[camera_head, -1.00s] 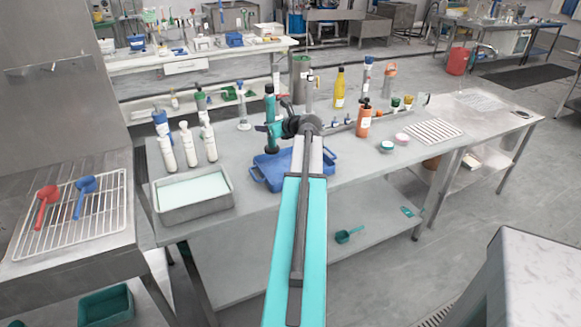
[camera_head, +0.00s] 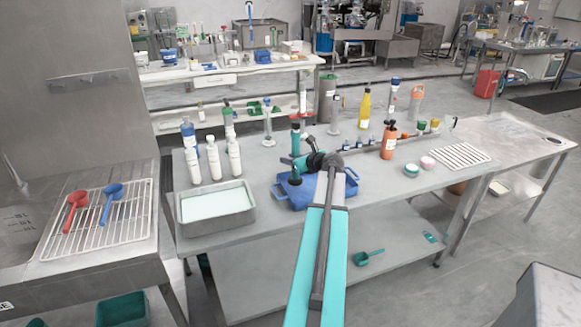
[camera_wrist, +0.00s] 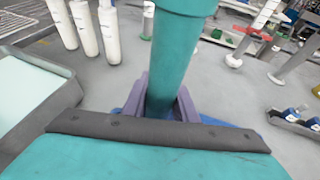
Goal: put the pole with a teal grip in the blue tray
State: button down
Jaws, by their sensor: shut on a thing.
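The pole with a teal grip (camera_head: 295,137) stands upright at the left part of the blue tray (camera_head: 325,193). Its dark lower end shows against the tray, and I cannot tell whether it touches the tray floor. My gripper (camera_head: 298,160) is shut on the pole. In the wrist view the teal grip (camera_wrist: 178,50) runs between the purple fingers of my gripper (camera_wrist: 163,105). Only a small strip of the blue tray (camera_wrist: 222,123) shows there. My arm hides part of the tray in the head view.
White bottles (camera_head: 213,160) and a steel pan (camera_head: 216,218) stand left of the tray. An orange bottle (camera_head: 389,143), a yellow bottle (camera_head: 364,108) and small jars stand to the right and behind. A wire rack (camera_head: 460,156) lies farther right.

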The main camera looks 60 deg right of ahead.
jog(key=shift+f, duration=0.1)
jog(key=shift+f, duration=1.75)
jog(key=shift+f, duration=0.1)
jog(key=c, duration=1.4)
grip_release()
jog(key=shift+c, duration=0.2)
jog(key=b+v, duration=0.1)
jog(key=v, duration=1.1)
jog(key=shift+b, duration=0.4)
jog(key=shift+w+r, duration=0.1)
jog(key=shift+r, duration=0.15)
